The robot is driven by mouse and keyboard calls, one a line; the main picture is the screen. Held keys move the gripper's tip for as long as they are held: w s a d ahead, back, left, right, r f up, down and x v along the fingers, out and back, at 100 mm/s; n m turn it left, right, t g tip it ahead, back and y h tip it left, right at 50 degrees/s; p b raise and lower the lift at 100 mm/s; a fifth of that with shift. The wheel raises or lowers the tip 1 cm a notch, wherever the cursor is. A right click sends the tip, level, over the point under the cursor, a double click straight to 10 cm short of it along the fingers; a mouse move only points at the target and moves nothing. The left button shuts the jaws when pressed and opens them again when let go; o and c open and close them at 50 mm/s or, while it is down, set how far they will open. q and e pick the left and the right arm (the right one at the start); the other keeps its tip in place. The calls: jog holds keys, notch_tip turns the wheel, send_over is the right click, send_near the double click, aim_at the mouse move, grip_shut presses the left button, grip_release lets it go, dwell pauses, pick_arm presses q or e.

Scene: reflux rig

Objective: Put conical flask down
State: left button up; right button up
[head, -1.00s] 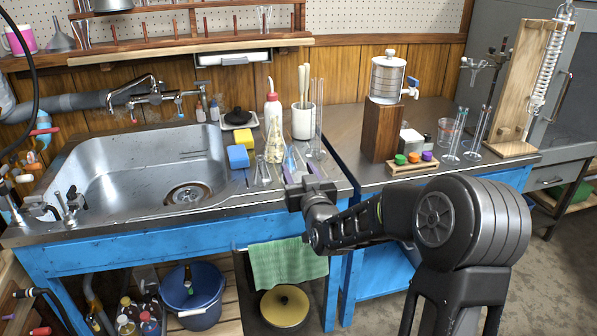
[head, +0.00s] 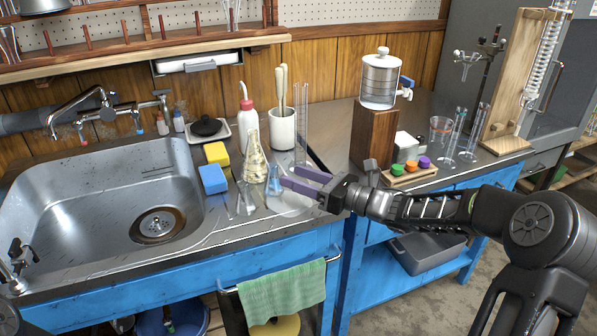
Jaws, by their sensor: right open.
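My right gripper (head: 284,179) has its two purple fingers apart, pointing left over the counter right of the sink. A tall conical flask (head: 255,164) with pale yellowish contents stands upright on the counter, just behind and left of the fingertips. A smaller conical vessel with blue liquid (head: 273,181) stands right at the fingertips; I cannot tell if they touch it. A small clear glass vessel (head: 246,199) stands to the front left. A pale round disc (head: 289,207) lies under the fingers. My left gripper is not in view.
The sink basin (head: 110,215) is open to the left. A blue sponge (head: 212,179) and yellow sponge (head: 217,153) lie at its edge. A wash bottle (head: 248,125), white pot (head: 282,128) and tall glass cylinder (head: 301,125) stand behind. A wooden block (head: 376,138) stands to the right.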

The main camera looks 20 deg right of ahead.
aim_at(277, 170)
jog(key=shift+s+d+f+n+g, duration=0.1)
jog(key=shift+d+n+g, duration=0.05)
jog(key=shift+n, duration=0.35)
jog(key=shift+s+d+n+g, duration=0.1)
jog(key=shift+n+g, duration=0.05)
jog(key=shift+n, duration=0.35)
jog(key=shift+x, duration=1.4)
jog(key=shift+x, duration=2.55)
jog(key=shift+w+d, duration=0.1)
jog(key=shift+w, duration=0.05)
grip_shut()
